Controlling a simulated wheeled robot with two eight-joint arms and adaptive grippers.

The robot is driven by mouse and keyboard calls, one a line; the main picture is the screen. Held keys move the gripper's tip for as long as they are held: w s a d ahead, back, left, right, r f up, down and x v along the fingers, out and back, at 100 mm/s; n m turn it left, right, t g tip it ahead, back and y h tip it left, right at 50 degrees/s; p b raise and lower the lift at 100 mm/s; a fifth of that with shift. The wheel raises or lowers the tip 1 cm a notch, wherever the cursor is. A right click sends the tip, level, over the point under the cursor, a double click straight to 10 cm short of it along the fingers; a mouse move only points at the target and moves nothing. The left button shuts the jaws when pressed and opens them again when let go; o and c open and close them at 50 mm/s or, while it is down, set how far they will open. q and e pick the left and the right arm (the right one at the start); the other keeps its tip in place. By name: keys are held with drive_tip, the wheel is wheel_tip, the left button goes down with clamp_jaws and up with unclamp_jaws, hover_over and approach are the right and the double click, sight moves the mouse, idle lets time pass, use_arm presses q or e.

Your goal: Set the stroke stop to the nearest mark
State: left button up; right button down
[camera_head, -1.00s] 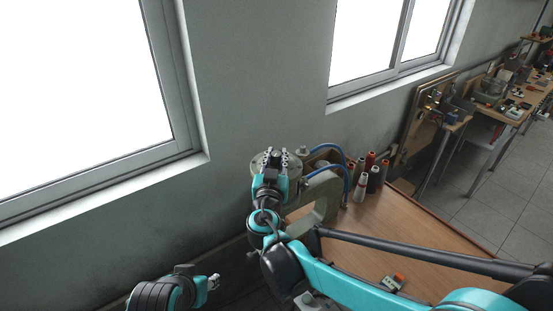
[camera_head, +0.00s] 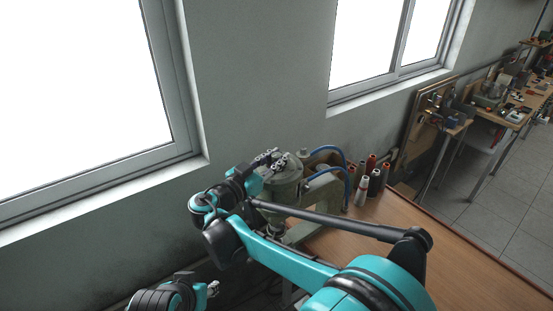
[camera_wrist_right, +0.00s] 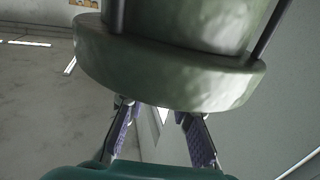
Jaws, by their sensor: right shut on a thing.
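The green pneumatic press (camera_head: 285,189) stands against the wall, its round cylinder upright with blue hoses at the right. My right gripper (camera_head: 270,158) reaches over the cylinder's top from the left. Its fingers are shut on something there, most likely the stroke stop. The held part and any marks are hidden. In the right wrist view, the cylinder's green flange (camera_wrist_right: 170,75) hides the far ends of the two fingers (camera_wrist_right: 161,125), which stand apart. My left gripper (camera_head: 213,289) is at the bottom left, away from the press; its opening is too small to tell.
Several thread spools or bottles (camera_head: 374,181) stand right of the press on the wooden bench (camera_head: 470,265). The wall and windows (camera_head: 85,90) close in behind. My right forearm crosses over the bench front. The bench's right part is clear.

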sight(277, 155)
idle(0.3)
drive_tip(key=c, duration=1.3)
unclamp_jaws()
drive_tip(key=shift+o, duration=0.2)
wheel_tip(277, 155, up, 10)
